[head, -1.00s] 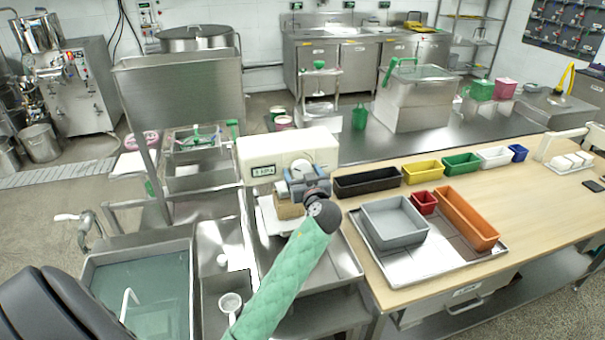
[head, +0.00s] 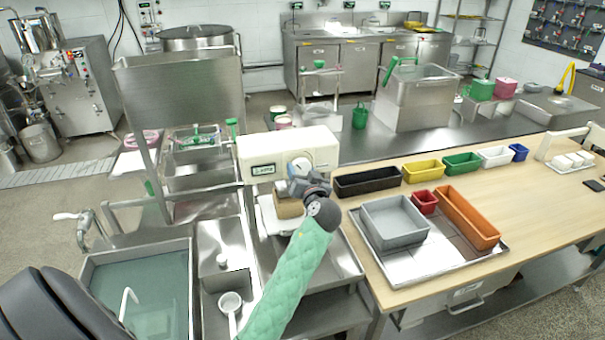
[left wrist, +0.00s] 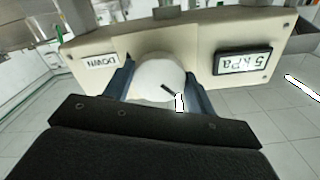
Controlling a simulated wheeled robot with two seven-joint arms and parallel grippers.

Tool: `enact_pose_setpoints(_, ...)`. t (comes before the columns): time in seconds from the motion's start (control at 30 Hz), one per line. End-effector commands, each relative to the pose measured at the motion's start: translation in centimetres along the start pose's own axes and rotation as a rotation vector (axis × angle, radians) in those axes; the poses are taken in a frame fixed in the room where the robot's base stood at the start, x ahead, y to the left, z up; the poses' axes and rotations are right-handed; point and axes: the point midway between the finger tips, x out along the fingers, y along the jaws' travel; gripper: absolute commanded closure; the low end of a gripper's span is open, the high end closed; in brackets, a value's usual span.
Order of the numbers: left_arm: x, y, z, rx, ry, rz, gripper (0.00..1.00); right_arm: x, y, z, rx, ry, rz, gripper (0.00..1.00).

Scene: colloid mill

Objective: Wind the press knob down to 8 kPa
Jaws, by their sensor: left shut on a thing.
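The cream press head (head: 320,148) stands left of the wooden table, with a round white knob (head: 301,164) and a small display (head: 263,170) on its front. My left gripper (head: 303,186) is shut on the knob. In the left wrist view its blue-grey fingers lie on either side of the white knob (left wrist: 160,76), which has a dark pointer line. There the display (left wrist: 243,61) is upside down and appears to read 5 kPa. A DOWN label (left wrist: 101,62) is on the other side of the knob. My right gripper is out of view.
A tan block (head: 289,207) sits below the press head. A sink (head: 150,285) is at lower left. A tray (head: 400,270) with a grey bin (head: 394,222) is on the wooden table (head: 555,215), near several coloured bins.

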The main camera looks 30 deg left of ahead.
Motion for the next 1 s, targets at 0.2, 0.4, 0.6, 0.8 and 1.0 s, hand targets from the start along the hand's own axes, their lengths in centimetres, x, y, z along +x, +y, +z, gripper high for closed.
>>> enact_pose_setpoints(0.2,0.0,-0.1,-0.1,0.198,-0.002,0.001,0.67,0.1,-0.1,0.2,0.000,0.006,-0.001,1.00)
enact_pose_setpoints(0.4,0.0,-0.1,-0.1,0.352,-0.001,0.000,0.67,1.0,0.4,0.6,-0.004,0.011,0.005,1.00)
enact_pose_setpoints(0.6,0.0,-0.2,-0.1,0.463,-0.001,0.000,0.67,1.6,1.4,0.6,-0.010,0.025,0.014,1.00)
enact_pose_setpoints(0.8,0.0,-0.1,0.0,0.525,-0.001,0.000,0.67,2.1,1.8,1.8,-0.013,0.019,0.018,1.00)
enact_pose_setpoints(1.0,0.0,-0.1,0.0,0.547,-0.001,0.001,0.67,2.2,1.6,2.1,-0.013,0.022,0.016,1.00)
